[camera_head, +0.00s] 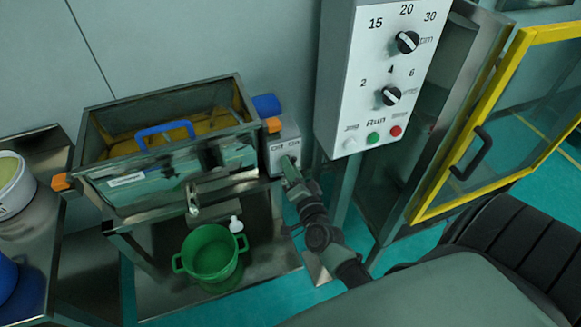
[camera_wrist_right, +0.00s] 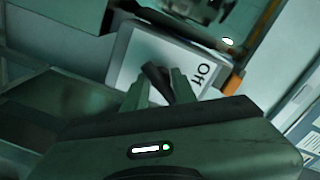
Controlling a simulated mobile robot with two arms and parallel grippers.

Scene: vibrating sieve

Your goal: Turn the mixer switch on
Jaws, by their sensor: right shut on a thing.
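A small light-grey switch box (camera_head: 285,141) with dark lettering is mounted at the right end of the metal sieve machine. A dark switch knob (camera_wrist_right: 156,75) sticks out from this face, between the fingers of my right gripper (camera_head: 289,166). The right gripper also shows in the right wrist view (camera_wrist_right: 162,88), shut on the knob. The knob is tilted in that picture. In the head view the gripper hides the knob. My left gripper is not in view.
A control panel (camera_head: 375,75) with knobs and buttons and a yellow-framed door (camera_head: 505,75) are at the right.

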